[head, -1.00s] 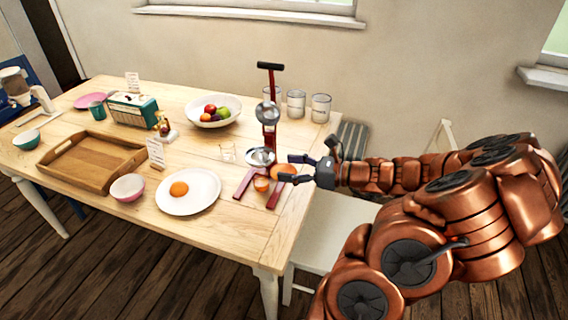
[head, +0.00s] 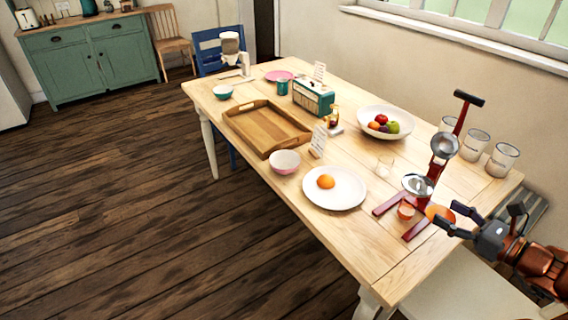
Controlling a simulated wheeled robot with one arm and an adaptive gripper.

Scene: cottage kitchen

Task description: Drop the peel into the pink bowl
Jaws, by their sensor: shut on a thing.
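The pink bowl (head: 285,166) stands on the table beside the wooden tray, left of the white plate; its inside looks empty. My gripper (head: 450,216) is at the table's right side, by the foot of the red juicer press (head: 437,160). It is shut on an orange piece, the peel (head: 436,211), which shows at the fingertips. Another small orange piece (head: 406,211) sits between the press's red feet. The bowl is well to the left of my gripper.
A white plate (head: 345,200) with an orange lies between bowl and press. The table's front right is clear.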

